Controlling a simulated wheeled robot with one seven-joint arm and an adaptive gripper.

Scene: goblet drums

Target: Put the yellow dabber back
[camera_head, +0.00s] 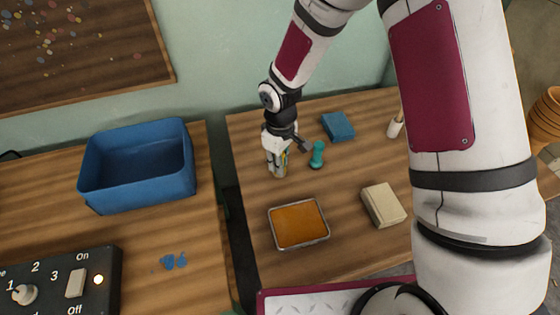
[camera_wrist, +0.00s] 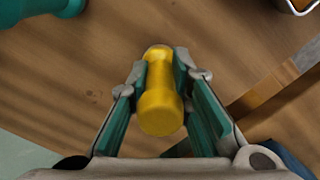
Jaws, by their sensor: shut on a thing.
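The yellow dabber (camera_wrist: 160,108) is between the fingers of my gripper (camera_wrist: 160,82) in the wrist view, and both green finger pads press on its sides. The wooden tabletop shows beyond it. In the head view my gripper (camera_head: 277,165) points down over the left part of the right-hand table, left of a teal dabber (camera_head: 317,154). The dabber in my gripper is mostly hidden there, with only a small yellow trace showing. I cannot tell whether it touches the table. The teal dabber also shows at the top left of the wrist view (camera_wrist: 40,8).
On the right-hand table are a tray of orange (camera_head: 298,224), a cream block (camera_head: 383,205) and a blue block (camera_head: 338,127). A blue bin (camera_head: 137,170) and a black switch panel (camera_head: 60,283) stand on the left table. A gap (camera_head: 236,220) separates the tables.

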